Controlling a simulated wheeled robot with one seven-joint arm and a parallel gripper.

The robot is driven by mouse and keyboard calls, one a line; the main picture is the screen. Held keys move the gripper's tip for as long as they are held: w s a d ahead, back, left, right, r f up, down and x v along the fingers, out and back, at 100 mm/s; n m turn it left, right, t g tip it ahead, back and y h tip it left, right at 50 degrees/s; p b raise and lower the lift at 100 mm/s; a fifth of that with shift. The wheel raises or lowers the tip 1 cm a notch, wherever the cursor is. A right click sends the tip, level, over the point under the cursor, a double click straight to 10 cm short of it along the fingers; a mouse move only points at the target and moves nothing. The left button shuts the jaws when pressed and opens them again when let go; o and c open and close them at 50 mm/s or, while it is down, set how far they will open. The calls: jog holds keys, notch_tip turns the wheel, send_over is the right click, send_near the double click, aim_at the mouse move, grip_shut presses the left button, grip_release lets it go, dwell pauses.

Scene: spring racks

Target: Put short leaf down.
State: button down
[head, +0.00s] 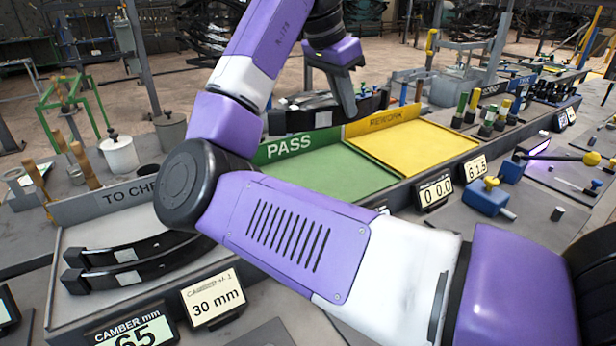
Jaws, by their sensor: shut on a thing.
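My gripper (347,105) points down near the top middle of the head view, behind the PASS sign. It is shut on a dark leaf (295,122), which has a pale label and lies crosswise behind the sign boards. Two dark curved leaves (130,262) with pale labels lie in the TO CHECK tray (75,235) at left.
Cards reading 65 (135,330) and 30 mm (213,299) stand at the front left. Displays (435,192) and a blue clamp (486,197) are at right. Wooden-handled tools (85,165) stand at left.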

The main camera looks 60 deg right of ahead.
notch_tip(320, 180, down, 19)
jog(key=shift+f+b, duration=0.1)
jog(key=shift+b, duration=0.6)
jog(key=c, duration=1.5)
grip_release()
jog(key=shift+f, duration=0.15)
jog(key=shift+c, duration=0.2)
jog(key=v, duration=1.2)
jog(key=shift+p, duration=0.3)
